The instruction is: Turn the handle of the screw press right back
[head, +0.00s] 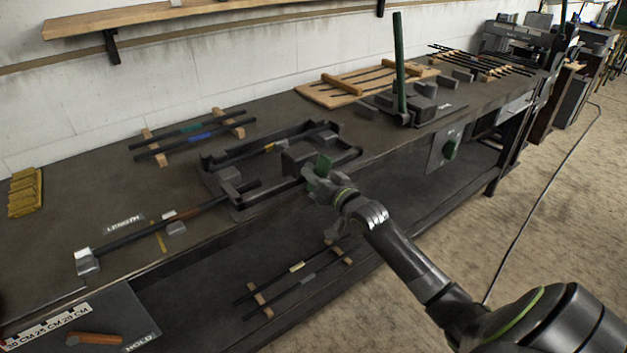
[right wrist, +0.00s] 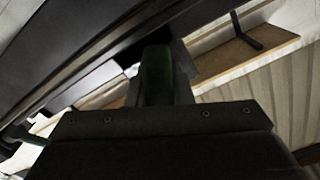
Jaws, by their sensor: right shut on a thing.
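The screw press appears to be the dark metal frame (head: 228,158) lying on the bench, with a block inside it. Its green handle (head: 322,165) is at the near right end of the frame, by the bench's front edge. My right gripper (head: 330,182) is shut on this handle and partly hides it. In the right wrist view the green handle (right wrist: 156,75) stands upright in front of the dark gripper body, its lower part hidden. My left gripper is not in view.
A tall green lever (head: 399,65) stands on another device further along the bench. Rods (head: 190,138) lie on wooden blocks behind the frame. A long rod (head: 160,225) lies to the left. More rods (head: 295,270) lie on the lower shelf. A wall shelf (head: 140,15) runs above.

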